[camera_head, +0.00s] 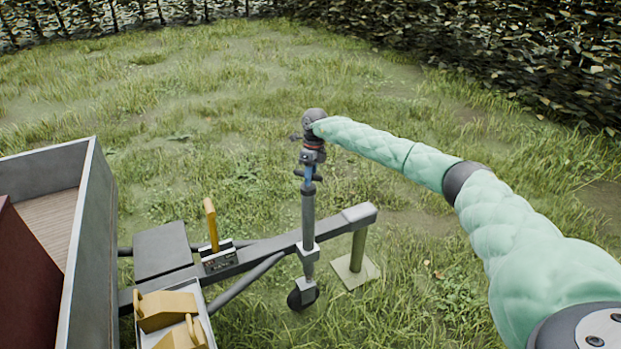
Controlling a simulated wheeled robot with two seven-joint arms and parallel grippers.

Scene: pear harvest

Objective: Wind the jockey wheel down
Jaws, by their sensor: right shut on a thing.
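The jockey wheel is an upright grey tube (308,215) clamped to the side of the trailer drawbar (270,245). Its small dark wheel (302,297) is at the bottom, in or near the grass; whether it touches the ground I cannot tell. My right gripper (311,171) points down at the top of the tube and is shut on the winding handle there. The handle is mostly hidden by the gripper; a bit of blue shows between the fingers. My left gripper is not in view.
A green post on a square base plate (356,271) stands under the drawbar's front end. A yellow lever (211,224) rises from the drawbar. A white box with yellow pieces (205,306) and the grey trailer side (85,230) are at left. Open grass lies beyond.

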